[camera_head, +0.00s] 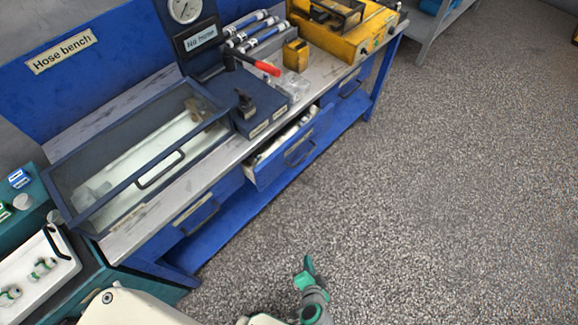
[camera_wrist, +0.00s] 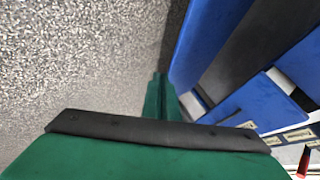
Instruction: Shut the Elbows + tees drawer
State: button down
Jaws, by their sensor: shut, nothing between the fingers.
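One drawer (camera_head: 298,150) stands pulled out from the middle of the blue hose bench in the head view. Its blue front has a dark handle, and light-coloured parts lie inside. I cannot read a label on it to confirm that it is the Elbows + tees drawer. My gripper (camera_head: 308,264) is low in the head view, over the floor, in front of the bench and apart from the drawer. In the wrist view its green fingers (camera_wrist: 160,82) are together with nothing between them. Blue bench surfaces show to their right; which one is the drawer is unclear.
Drawers to the left (camera_head: 198,215) and right (camera_head: 350,86) look shut. A glass-lidded case (camera_head: 136,155), a dark block and a red-handled tool (camera_head: 262,68) sit on the bench top. A teal unit (camera_head: 85,285) stands at lower left. The speckled floor (camera_head: 440,190) is clear.

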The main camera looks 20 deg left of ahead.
jog(key=w+a+f+y, duration=0.1)
jog(key=w+a+y, duration=0.2)
jog(key=w, duration=0.3)
jog(key=n+g+y, duration=0.2)
jog(key=y, duration=0.8)
send_near(282, 161)
jog(key=x, duration=0.6)
jog(key=shift+w+a+r, duration=0.15)
